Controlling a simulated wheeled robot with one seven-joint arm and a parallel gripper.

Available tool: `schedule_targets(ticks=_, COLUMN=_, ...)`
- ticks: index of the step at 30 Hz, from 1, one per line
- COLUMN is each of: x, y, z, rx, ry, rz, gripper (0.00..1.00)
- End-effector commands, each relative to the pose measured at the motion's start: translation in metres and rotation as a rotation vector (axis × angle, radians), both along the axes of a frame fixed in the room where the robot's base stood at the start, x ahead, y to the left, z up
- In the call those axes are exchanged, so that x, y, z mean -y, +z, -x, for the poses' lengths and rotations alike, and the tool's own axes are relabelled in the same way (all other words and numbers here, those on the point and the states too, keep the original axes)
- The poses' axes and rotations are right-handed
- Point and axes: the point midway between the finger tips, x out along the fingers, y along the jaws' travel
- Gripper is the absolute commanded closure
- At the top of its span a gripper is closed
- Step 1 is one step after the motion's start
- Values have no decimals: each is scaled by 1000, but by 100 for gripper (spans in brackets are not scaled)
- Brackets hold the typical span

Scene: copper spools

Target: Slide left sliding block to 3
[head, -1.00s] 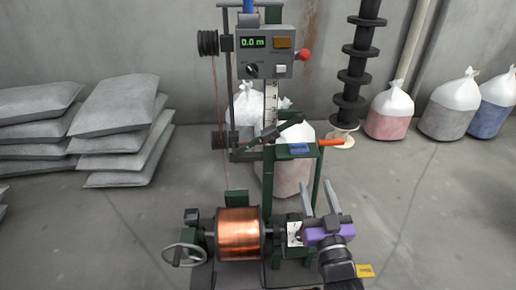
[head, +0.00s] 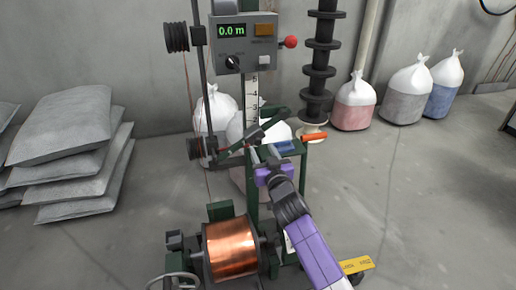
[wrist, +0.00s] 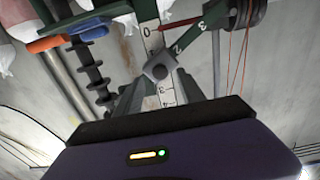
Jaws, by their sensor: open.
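My gripper (head: 263,153) is purple with grey fingers, open and empty. In the head view it is raised in front of the green frame, pointing away, below the scale. The numbered upright scale (head: 252,95) also shows in the head view. I cannot tell which part is the left sliding block.
A copper spool (head: 232,250) sits low in front. A grey box (head: 244,42) reads 0.0 m and carries a red knob (head: 290,42). An orange handle (head: 314,136) juts right of the frame. Grey sacks (head: 75,140) are stacked left; open floor lies right.

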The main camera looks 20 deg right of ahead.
Motion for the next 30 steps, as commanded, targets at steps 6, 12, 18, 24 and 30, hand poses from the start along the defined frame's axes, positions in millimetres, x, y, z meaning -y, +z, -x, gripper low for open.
schedule_targets(ticks=6, x=-1, y=-2, z=-28, rx=2, ry=1, rz=2, gripper=54)
schedule_targets(ticks=12, x=-1, y=-1, z=-39, rx=1, ry=2, rz=0, gripper=54)
schedule_targets(ticks=18, x=-1, y=0, z=-41, rx=1, ry=1, rz=0, gripper=54)
schedule_targets(ticks=24, x=-1, y=0, z=-40, rx=1, ry=1, rz=0, gripper=75)
schedule_targets(ticks=30, x=-1, y=0, z=-40, rx=1, ry=1, rz=0, gripper=100)
